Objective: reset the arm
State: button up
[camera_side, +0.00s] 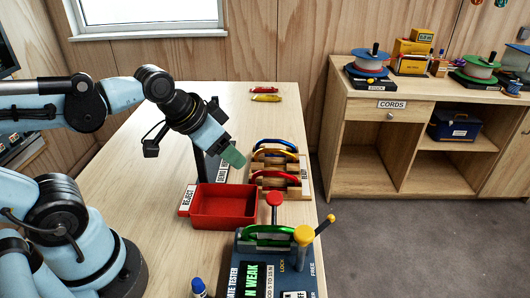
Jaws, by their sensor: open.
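My gripper (233,157) hangs in the air above the table (135,200), tilted down to the right. It is near the left side of a wooden rack (305,187) that holds several coloured carabiners. It is open, and I see nothing held in it. A red tray (225,206) with a REJECT label stands below it and looks empty.
A tester (262,262) with a green carabiner (268,235), a red knob and a yellow lever stands at the front. A blue-capped marker (198,287) is beside it. Two small carabiners (265,97) lie at the back. A CORDS cabinet (375,120) stands right.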

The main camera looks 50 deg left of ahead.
jog(key=shift+s+a+f+n+t, duration=0.2)
jog(key=shift+a+f+n+t, duration=0.15)
jog(key=shift+n, duration=0.35)
